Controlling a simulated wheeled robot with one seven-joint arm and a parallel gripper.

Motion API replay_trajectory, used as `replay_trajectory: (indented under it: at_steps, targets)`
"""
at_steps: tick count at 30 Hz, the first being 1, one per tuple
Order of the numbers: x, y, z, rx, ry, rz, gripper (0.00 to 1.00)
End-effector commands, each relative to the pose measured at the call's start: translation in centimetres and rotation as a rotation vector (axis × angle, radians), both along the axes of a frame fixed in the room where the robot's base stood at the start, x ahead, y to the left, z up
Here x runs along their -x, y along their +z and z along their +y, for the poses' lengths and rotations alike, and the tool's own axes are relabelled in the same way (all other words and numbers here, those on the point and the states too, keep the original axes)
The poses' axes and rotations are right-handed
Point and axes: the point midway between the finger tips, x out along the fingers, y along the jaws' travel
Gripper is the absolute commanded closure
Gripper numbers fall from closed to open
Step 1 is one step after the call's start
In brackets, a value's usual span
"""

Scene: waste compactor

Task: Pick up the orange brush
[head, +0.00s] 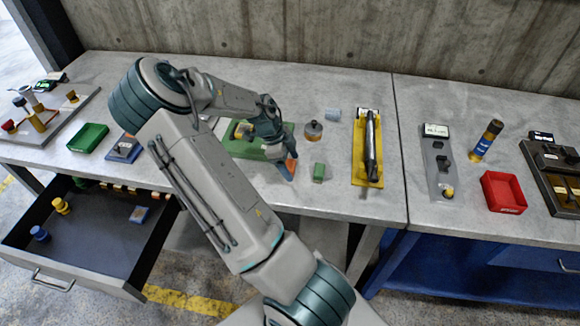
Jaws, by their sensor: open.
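My gripper (281,160) points down over the middle of the workbench, beside the green board (230,144). It is open. A small orange piece (292,166) shows right at its fingertips; it may be the orange brush, but the gripper hides most of it and its shape cannot be made out. Whether the fingers are around it or only above it cannot be told from this view.
Near the gripper are a small green block (319,172), a dark round-bodied bottle (313,131) and a yellow tray (358,171) with a black cylinder. A red bin (503,192) stands at right, a green bin (88,137) at left. An open drawer (80,262) juts out front left.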

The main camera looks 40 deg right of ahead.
Motion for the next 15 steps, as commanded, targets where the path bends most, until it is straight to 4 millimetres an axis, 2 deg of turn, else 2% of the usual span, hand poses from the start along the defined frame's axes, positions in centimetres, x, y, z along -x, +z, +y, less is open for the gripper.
replay_trajectory:
  at_steps: [4, 11, 14, 15]
  targets:
    - [0.41, -1.25, -0.34, 0.000, 0.000, 0.000, 0.24]
    - [0.39, -1.46, -0.34, -0.001, 0.001, -0.002, 0.24]
    - [0.39, -1.45, -0.34, 0.000, 0.001, -0.001, 0.49]
    - [0.39, -1.45, -0.34, 0.000, 0.001, -0.001, 0.60]
